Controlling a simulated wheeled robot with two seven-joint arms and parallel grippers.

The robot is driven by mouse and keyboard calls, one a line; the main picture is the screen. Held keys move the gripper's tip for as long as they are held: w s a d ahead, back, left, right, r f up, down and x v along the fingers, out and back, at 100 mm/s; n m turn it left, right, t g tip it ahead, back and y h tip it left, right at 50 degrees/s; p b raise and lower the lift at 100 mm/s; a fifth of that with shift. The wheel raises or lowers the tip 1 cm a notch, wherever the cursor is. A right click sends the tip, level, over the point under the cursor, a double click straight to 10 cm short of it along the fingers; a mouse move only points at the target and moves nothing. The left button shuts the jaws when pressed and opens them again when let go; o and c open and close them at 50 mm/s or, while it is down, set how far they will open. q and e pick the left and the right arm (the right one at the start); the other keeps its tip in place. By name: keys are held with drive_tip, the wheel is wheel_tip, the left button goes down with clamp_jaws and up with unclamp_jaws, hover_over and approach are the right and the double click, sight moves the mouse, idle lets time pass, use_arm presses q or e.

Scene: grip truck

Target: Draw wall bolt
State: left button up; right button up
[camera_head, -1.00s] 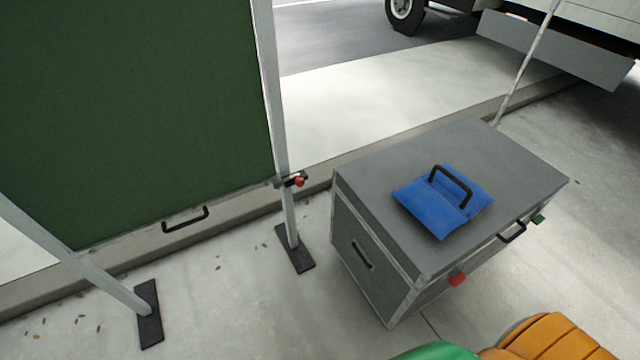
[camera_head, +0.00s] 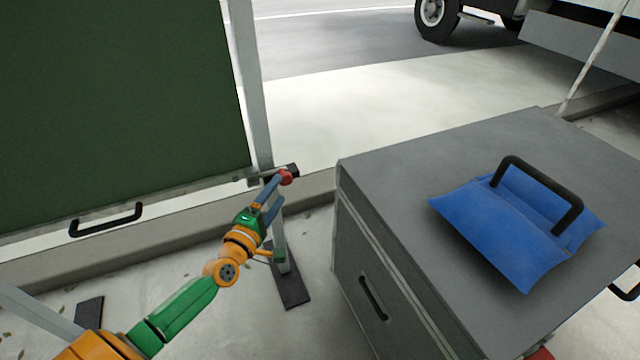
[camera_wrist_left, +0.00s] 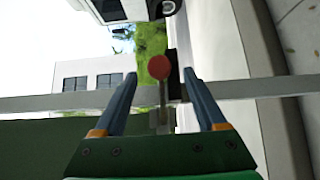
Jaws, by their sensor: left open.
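The wall bolt has a red knob (camera_head: 286,177) and a dark bracket (camera_head: 291,169) on the grey upright post (camera_head: 251,90) of the green wall panel (camera_head: 110,100). My left gripper (camera_head: 274,188) is at the bolt, its fingers reaching up toward the knob. In the left wrist view the red knob (camera_wrist_left: 159,68) shows between the two blue fingers (camera_wrist_left: 160,82), with gaps on both sides. The fingers are open and hold nothing. In the head view the gripper partly covers the post below the bolt. My right gripper is not in view.
A grey case (camera_head: 400,215) stands close to the right of the post, with a blue bag (camera_head: 500,235) with a black handle on top. A black handle (camera_head: 106,219) is on the panel's lower edge. The post's dark foot (camera_head: 290,290) lies on the pavement. A truck (camera_head: 580,45) stands behind.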

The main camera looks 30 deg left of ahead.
sight(284, 182)
use_arm(q)
drive_tip(key=w, duration=0.2)
drive_tip(key=w+b, duration=0.1)
drive_tip(key=w, duration=0.2)
drive_tip(key=shift+w+a+b, duration=0.3)
drive_tip(key=shift+a, duration=0.05)
clamp_jaws()
idle(1.1)
